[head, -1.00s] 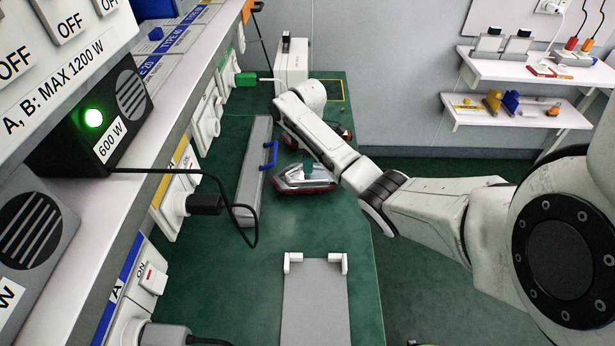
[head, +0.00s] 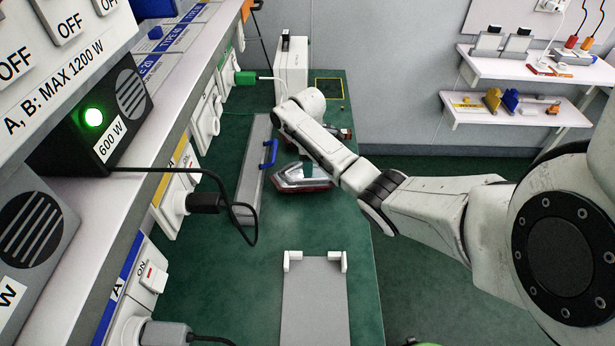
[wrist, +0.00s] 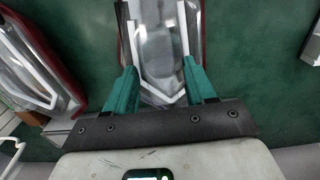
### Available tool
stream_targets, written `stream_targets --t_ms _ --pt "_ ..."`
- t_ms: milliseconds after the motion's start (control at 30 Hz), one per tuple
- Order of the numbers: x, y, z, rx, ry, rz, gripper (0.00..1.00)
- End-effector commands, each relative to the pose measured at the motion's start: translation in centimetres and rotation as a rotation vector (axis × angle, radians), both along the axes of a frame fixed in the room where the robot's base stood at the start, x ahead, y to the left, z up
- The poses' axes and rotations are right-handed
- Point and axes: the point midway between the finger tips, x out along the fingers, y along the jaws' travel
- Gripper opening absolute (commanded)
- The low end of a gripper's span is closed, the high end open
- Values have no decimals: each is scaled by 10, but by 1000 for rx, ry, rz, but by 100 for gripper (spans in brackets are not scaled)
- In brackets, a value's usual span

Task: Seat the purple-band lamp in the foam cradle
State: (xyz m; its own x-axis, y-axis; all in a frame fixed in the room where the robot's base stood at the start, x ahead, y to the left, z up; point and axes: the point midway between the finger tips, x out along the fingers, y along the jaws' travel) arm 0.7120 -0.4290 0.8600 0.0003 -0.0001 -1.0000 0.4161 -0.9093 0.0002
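In the wrist view my gripper (wrist: 162,85) has its two teal fingers spread apart, one along each side of a clear-and-red tail lamp (wrist: 160,45). I cannot tell whether they touch it. A second similar lamp (wrist: 35,65) lies to the left in that view. In the head view one red-and-silver lamp (head: 303,178) lies on the green bench beside my arm, and part of another (head: 346,134) shows behind my forearm. My gripper is hidden by the arm there. I cannot identify the foam cradle with certainty.
A grey plate with white corner brackets (head: 315,305) lies at the near end of the green bench (head: 250,290). A long grey block with a blue handle (head: 252,175) stands left of the lamp. A white box (head: 292,68) and a yellow-outlined square (head: 328,80) are at the far end.

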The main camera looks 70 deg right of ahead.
Motion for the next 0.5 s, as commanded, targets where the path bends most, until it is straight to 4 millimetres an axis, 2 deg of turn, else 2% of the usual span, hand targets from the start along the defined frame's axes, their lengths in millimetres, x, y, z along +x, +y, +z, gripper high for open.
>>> stream_targets --t_ms 67,500 --pt "0 0 0 0 0 0 47" --pt "0 0 0 0 0 0 5"
